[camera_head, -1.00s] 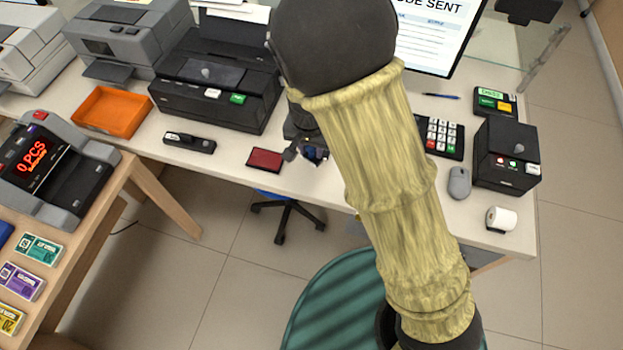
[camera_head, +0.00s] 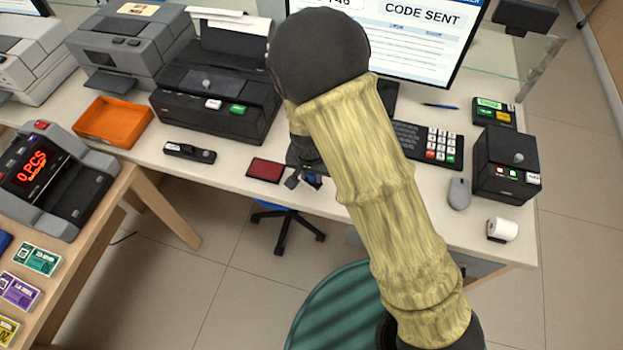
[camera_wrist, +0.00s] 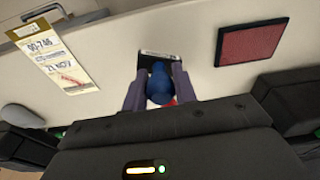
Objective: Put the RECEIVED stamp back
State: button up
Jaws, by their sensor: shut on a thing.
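My gripper (camera_wrist: 160,90) is shut on the RECEIVED stamp, whose rounded blue handle (camera_wrist: 159,76) shows between the two dark fingers in the wrist view. A bit of red shows below the handle. A small black block with a pale label edge (camera_wrist: 157,52) lies just beyond the handle; I cannot tell whether it is the stamp's base or a holder. In the head view my gripper (camera_head: 308,178) is at the counter's front edge, right of the red ink pad (camera_head: 267,170), mostly hidden by my arm. The pad is right of the stamp in the wrist view (camera_wrist: 250,45).
The white counter (camera_head: 225,165) holds a black stapler-like item (camera_head: 190,152), an orange tray (camera_head: 113,121), printers and a keypad (camera_head: 440,147). A paper slip (camera_wrist: 63,62) lies upper left in the wrist view. A blue chair (camera_head: 285,220) stands below the front edge.

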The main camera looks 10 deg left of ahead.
aim_at(311, 180)
jog(key=shift+f, duration=1.7)
jog(key=shift+w+f, duration=0.1)
jog(key=shift+f, duration=0.05)
jog(key=o, duration=0.8)
notch_tip(311, 180, up, 12)
jog(key=s, duration=0.1)
jog(key=shift+s, duration=0.25)
